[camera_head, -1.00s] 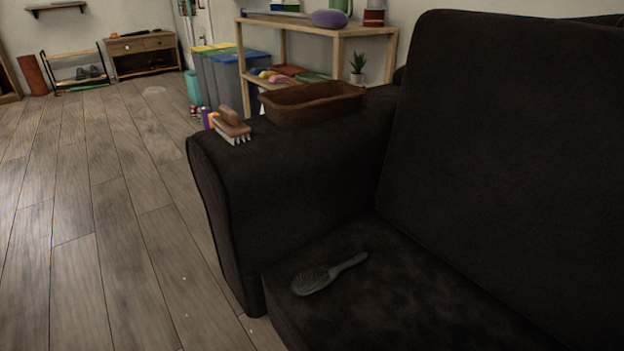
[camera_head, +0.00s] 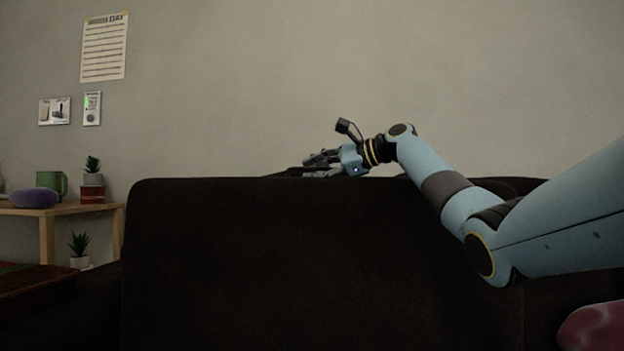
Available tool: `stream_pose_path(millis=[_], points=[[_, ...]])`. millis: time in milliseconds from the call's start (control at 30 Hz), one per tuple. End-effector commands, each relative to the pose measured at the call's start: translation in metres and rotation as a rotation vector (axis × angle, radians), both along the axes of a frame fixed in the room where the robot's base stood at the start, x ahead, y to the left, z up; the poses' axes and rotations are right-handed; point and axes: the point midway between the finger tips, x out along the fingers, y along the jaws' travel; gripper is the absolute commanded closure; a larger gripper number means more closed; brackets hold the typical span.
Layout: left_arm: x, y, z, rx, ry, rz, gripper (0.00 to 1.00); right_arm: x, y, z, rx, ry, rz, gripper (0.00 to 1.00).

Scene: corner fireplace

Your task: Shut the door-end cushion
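A large dark sofa cushion (camera_head: 260,260) stands as a broad upright block across the middle of the head view. I take it for the door-end cushion; how far it tilts is hard to tell. My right gripper (camera_head: 318,165) is at the cushion's top edge, its arm coming in from the right. Its fingers are small and dark against the edge, so I cannot tell whether they are open or shut, or whether they touch the cushion. My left gripper is not in view.
A wooden shelf (camera_head: 60,212) with a purple item (camera_head: 34,197), a green mug (camera_head: 52,181) and potted plants stands at the left. A brown tray (camera_head: 35,282) shows at the lower left. A reddish rounded thing (camera_head: 592,328) is at the lower right.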

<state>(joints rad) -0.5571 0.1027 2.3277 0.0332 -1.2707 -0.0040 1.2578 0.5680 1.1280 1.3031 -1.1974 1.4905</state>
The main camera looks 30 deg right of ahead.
Motion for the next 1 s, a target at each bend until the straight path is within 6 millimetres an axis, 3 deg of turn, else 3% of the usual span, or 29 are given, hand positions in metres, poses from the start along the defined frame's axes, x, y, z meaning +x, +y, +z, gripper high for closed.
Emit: stream_pose_path(millis=[333,500,1000], points=[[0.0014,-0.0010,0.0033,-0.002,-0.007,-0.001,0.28,0.0034,0.0025,0.0003,-0.001,-0.002,0.000,0.80],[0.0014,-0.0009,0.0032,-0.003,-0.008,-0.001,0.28,0.0033,0.0023,0.0001,0.000,-0.001,0.000,1.00],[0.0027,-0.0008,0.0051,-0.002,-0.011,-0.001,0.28,0.0031,0.0043,0.0009,-0.004,-0.005,0.000,1.00]])
